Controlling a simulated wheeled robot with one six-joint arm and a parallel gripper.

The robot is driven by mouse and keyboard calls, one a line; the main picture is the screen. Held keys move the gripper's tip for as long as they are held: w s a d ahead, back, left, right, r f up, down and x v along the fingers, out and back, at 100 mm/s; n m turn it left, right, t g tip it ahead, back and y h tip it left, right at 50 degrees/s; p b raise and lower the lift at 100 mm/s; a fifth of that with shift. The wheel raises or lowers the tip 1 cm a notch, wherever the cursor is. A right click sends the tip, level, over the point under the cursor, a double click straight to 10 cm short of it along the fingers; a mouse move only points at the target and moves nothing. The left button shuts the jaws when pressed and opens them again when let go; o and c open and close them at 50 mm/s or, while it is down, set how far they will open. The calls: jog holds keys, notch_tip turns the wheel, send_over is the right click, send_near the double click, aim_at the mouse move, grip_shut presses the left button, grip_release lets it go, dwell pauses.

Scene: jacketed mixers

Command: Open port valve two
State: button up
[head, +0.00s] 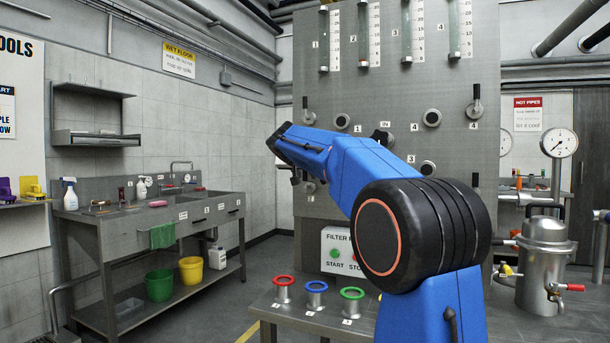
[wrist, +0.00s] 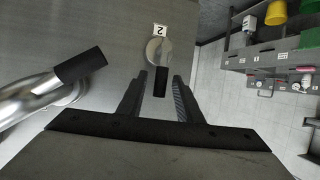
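Port valve two (wrist: 157,50) shows in the wrist view as a round metal hub on the grey panel, beside a white label reading 2 (wrist: 160,30). Its black lever handle (wrist: 160,82) points toward my gripper. My gripper (wrist: 159,76) is open, with one finger on each side of the handle and a visible gap on both sides. I cannot tell how deep the handle sits between the fingers. In the head view my blue arm hides much of the panel (head: 335,95), and the gripper is not clearly seen there.
Levered valves sit at the panel's right (head: 476,107) and upper left (head: 309,116). Red, blue and green ringed holders (head: 316,294) stand on the bench below. A sink bench (head: 190,207) stands left.

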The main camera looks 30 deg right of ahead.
grip_shut()
jog(key=shift+w+a, duration=0.1)
jog(key=w+n+g+h, duration=0.1)
jog(key=n, duration=0.1)
jog(key=w+a+f+n+g+h, duration=0.1)
jog(key=n, duration=0.1)
jog(key=w+a+n+g, duration=0.1)
jog(key=shift+a+f+n+g+h, duration=0.2)
jog(key=shift+f+n+g+h, duration=0.15)
jog(key=shift+n+g+h, duration=0.05)
jog(key=f+n+h, duration=0.1)
jog(key=w+n+g, duration=0.1)
jog(key=n, duration=0.1)
jog(key=shift+a+f+h, duration=0.35)
jog(key=shift+f+h, duration=0.05)
jog(key=shift+w+a+f+n+g+h, duration=0.1)
jog(key=shift+f+n+g+h, duration=0.2)
jog(key=shift+f+n+h, duration=0.4)
jog(key=shift+w+f+n+g+h, duration=0.1)
jog(key=shift+f+n+g+h, duration=0.25)
jog(key=shift+n, duration=0.65)
jog(key=shift+f, duration=0.1)
jog(key=shift+o, duration=0.6)
grip_release()
